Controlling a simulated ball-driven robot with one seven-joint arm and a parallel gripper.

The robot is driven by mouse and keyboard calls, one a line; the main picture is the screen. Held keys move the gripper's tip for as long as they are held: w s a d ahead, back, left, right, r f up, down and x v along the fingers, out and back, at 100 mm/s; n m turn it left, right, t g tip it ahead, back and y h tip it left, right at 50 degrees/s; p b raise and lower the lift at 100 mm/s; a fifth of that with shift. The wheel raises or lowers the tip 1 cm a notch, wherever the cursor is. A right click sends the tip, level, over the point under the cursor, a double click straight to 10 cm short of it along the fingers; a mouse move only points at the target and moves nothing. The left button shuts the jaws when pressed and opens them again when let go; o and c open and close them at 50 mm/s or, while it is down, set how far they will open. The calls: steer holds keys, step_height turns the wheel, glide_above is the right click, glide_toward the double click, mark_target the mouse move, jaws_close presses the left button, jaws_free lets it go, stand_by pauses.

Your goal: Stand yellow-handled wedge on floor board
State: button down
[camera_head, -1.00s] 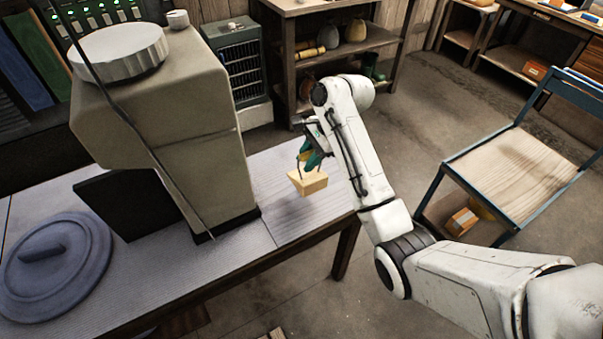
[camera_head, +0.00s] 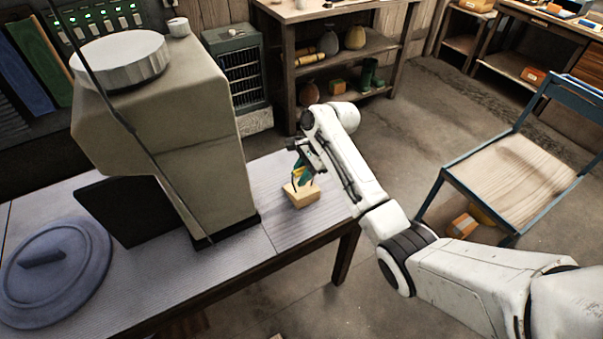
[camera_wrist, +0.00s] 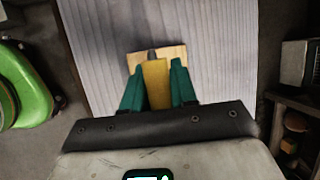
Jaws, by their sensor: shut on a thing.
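The wedge is a pale wooden block (camera_head: 302,195) with a yellow handle (camera_wrist: 156,84). My gripper (camera_head: 303,174) is shut on the yellow handle, with a green finger on each side of it in the wrist view (camera_wrist: 156,78). The block hangs below the fingers over the right end of the ribbed table top (camera_head: 272,182). I cannot tell whether it touches the table. No floor board shows clearly; only a sliver of wood is visible low at the bottom edge of the head view.
A big beige machine (camera_head: 195,130) stands on the table, left of my gripper. A blue-grey round lid (camera_head: 75,285) lies at the table's left. A blue-framed chair (camera_head: 525,175) stands at right, with shelves (camera_head: 345,65) behind. Concrete floor (camera_head: 300,300) lies in front of the table.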

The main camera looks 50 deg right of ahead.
steer(key=c, duration=0.9)
jaws_free()
